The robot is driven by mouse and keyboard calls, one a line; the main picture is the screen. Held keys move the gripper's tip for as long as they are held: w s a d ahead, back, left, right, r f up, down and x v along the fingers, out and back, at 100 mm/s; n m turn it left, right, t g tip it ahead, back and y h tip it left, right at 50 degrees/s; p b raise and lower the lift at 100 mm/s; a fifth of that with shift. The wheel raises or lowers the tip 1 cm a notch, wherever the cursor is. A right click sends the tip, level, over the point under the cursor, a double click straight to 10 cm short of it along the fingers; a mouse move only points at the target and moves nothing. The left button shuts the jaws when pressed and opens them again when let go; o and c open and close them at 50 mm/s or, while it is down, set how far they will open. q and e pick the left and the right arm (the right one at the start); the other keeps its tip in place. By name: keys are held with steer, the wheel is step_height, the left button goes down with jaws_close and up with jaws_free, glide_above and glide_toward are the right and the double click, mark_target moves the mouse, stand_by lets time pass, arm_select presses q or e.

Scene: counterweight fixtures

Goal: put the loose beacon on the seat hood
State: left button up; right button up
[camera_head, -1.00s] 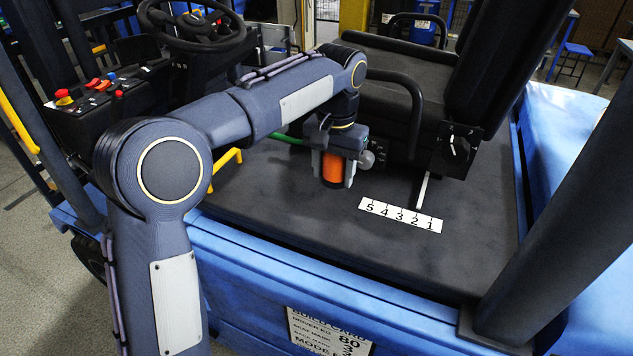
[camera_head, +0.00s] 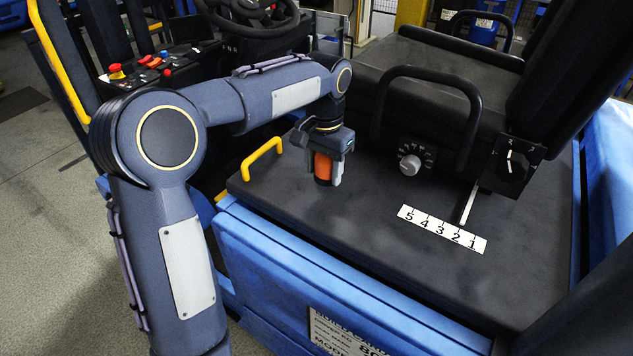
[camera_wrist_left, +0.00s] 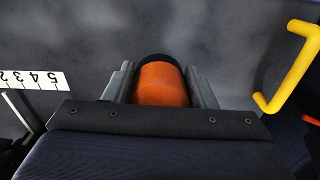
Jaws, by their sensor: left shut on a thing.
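The orange beacon (camera_head: 322,167) with a dark base is held between the fingers of my left gripper (camera_head: 326,174). It also shows in the left wrist view (camera_wrist_left: 162,86), with one finger on each side and the dark base at its far end. The beacon is upright at the left part of the dark seat hood (camera_head: 370,225), close over it or on it; I cannot tell if it touches. My right gripper is not in view.
A yellow handle (camera_head: 262,158) stands on the hood just left of the beacon. A white number scale (camera_head: 441,230) lies to the right, with a lever (camera_head: 468,204) above it. The seat (camera_head: 425,85), its black armrest (camera_head: 440,85) and a knob (camera_head: 409,166) are behind.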

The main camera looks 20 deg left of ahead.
mark_target(316, 180)
arm_select(q)
steer(key=shift+a+f, duration=0.55)
steer(key=f, duration=0.3)
steer(key=shift+s+a+f, duration=0.1)
steer(key=shift+a+f, duration=0.05)
steer(key=shift+a, duration=0.2)
steer(key=shift+f, duration=0.3)
steer(key=shift+f, duration=0.15)
steer(key=o, duration=1.1)
